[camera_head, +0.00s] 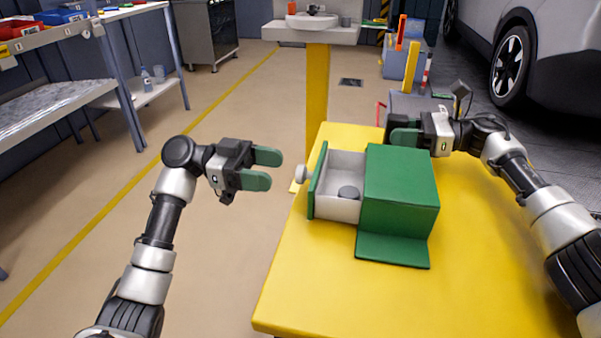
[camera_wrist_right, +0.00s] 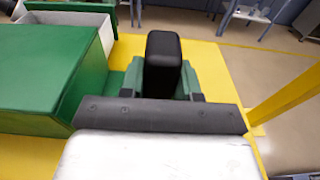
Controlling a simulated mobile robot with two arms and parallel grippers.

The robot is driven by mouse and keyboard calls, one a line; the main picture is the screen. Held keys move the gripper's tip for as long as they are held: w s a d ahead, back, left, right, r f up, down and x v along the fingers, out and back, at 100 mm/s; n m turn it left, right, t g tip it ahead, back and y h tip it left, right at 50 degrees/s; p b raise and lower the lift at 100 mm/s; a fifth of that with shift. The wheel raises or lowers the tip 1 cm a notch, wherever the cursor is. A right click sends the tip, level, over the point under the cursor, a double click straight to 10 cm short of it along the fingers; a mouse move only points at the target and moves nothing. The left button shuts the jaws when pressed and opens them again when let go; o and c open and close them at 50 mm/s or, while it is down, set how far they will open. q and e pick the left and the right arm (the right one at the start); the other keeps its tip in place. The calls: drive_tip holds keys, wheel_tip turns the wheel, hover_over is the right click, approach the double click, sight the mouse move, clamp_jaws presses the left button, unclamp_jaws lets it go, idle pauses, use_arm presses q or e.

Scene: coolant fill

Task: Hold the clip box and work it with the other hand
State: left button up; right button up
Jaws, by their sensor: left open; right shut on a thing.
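The clip box is a green box (camera_head: 400,190) on a yellow table, with a flat green flange at its front. Its drawer (camera_head: 338,172) is pulled out to the left, showing a pale inside with a dark grey round piece (camera_head: 349,192) in it. A white knob (camera_head: 301,173) is on the drawer front. My left gripper (camera_head: 266,169) is open and empty, left of the knob and apart from it. My right gripper (camera_head: 402,130) is behind the box, shut on an upright black block (camera_wrist_right: 163,65) beside the green body (camera_wrist_right: 50,75).
The yellow table (camera_head: 300,290) is bare in front of and right of the box. Open floor lies under my left gripper. A yellow post (camera_head: 317,90) with a white basin stands behind. A shelf rack (camera_head: 60,110) is at left, a car at right.

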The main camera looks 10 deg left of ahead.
sight(300, 174)
use_arm(q)
drive_tip(key=d, duration=0.6)
drive_tip(key=shift+d, duration=0.3)
